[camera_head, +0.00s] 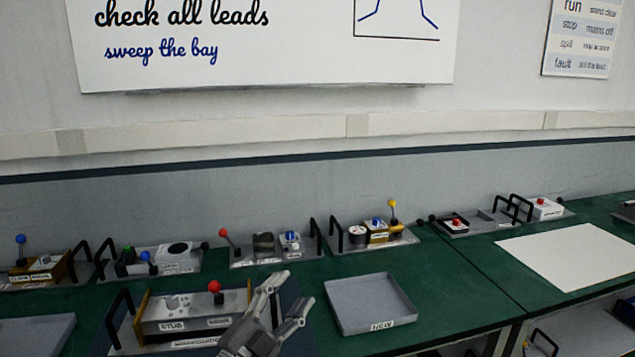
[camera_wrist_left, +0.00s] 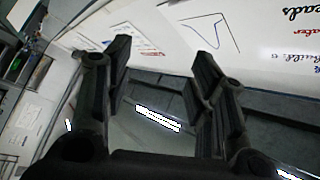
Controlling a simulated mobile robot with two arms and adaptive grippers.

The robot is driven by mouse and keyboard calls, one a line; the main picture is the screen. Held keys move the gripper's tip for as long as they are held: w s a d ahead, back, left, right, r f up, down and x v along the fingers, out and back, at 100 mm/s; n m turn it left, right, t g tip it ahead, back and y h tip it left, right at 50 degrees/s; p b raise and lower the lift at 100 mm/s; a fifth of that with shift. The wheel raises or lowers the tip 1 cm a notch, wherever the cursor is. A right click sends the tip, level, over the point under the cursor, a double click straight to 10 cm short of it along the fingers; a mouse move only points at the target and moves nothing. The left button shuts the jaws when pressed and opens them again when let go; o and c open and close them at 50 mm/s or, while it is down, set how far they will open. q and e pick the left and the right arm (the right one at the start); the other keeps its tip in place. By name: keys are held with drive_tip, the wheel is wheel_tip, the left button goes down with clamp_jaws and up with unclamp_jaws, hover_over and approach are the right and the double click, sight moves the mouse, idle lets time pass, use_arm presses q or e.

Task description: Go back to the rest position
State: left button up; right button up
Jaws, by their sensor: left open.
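My left gripper (camera_head: 287,298) is low in the middle of the head view, over the front of the green bench. Its two fingers are spread and nothing is between them. It is just right of the unit labelled STUB (camera_head: 172,326), which has a red ball knob (camera_head: 214,287), and it hides part of that unit's right end. In the left wrist view the open fingers (camera_wrist_left: 160,80) point toward the wall and whiteboard. My right gripper is not in view.
A grey tray (camera_head: 371,303) lies right of my left gripper on the green bench (camera_head: 470,300). Several units with levers and black handles line the back, such as one with a red-knobbed lever (camera_head: 225,234). A white sheet (camera_head: 570,255) lies at the right. A whiteboard (camera_head: 300,60) hangs above.

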use_arm(q)
drive_tip(key=s+a+f+n+g+y, duration=0.2)
drive_tip(key=s+a+f+n+y, duration=0.2)
drive_tip(key=a+f+n+y, duration=0.3)
drive_tip(key=s+a+f+n+g+y, duration=0.2)
drive_tip(key=s+a+f+n+y, duration=0.3)
drive_tip(key=f, duration=0.3)
drive_tip(key=s+a+f+n+g, duration=0.2)
drive_tip(key=s+f+g, duration=0.35)
drive_tip(key=s, duration=0.65)
drive_tip(key=s+a+f+n+g, duration=0.1)
drive_tip(key=s+f+g, duration=0.5)
drive_tip(key=s, duration=0.6)
wheel_tip(320, 180, down, 27)
drive_tip(key=s, duration=0.1)
drive_tip(key=s+a+f+g, duration=0.1)
drive_tip(key=s+a+f, duration=0.2)
drive_tip(key=s+f, duration=1.4)
drive_tip(key=shift+b, duration=0.4)
